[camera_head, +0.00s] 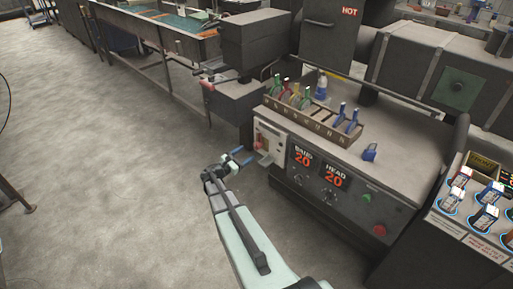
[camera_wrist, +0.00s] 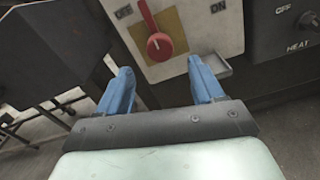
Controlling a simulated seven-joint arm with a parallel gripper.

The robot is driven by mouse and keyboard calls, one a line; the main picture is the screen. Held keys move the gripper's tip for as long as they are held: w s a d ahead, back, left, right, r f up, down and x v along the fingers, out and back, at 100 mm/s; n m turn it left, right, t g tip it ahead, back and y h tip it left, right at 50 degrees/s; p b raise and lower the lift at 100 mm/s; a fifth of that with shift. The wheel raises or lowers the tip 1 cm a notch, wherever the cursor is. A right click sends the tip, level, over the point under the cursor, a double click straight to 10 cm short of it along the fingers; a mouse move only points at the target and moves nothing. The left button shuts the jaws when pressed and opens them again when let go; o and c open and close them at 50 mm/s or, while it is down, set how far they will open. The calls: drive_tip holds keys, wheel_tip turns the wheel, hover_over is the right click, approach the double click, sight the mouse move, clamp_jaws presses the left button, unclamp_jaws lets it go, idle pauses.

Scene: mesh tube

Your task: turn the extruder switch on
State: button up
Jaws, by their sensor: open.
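The extruder switch is a red rotary knob (camera_wrist: 158,45) on a yellow plate (camera_wrist: 180,35), set in a pale panel marked OFF at left and ON at right. Its pointer tilts up and left, toward OFF. In the head view the switch (camera_head: 260,145) is small, on the machine's left front corner. My gripper (camera_wrist: 163,84) is open and empty, with blue fingers apart, just below the knob and not touching it as far as I can see. In the head view my gripper (camera_head: 241,156) is just left of the panel.
A small metal ledge (camera_wrist: 214,67) juts out below the panel, close to the right finger. To the right is a dark panel with a HEAT knob (camera_wrist: 307,21). A rack (camera_head: 315,122) of colored tools stands on the machine top. The floor (camera_head: 100,150) at left is clear.

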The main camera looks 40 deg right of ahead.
sight(255, 147)
drive_tip(key=d, duration=0.8)
drive_tip(key=shift+d, duration=0.1)
drive_tip(key=shift+c, duration=0.4)
drive_tip(key=c, duration=1)
drive_tip(key=shift+o, duration=0.2)
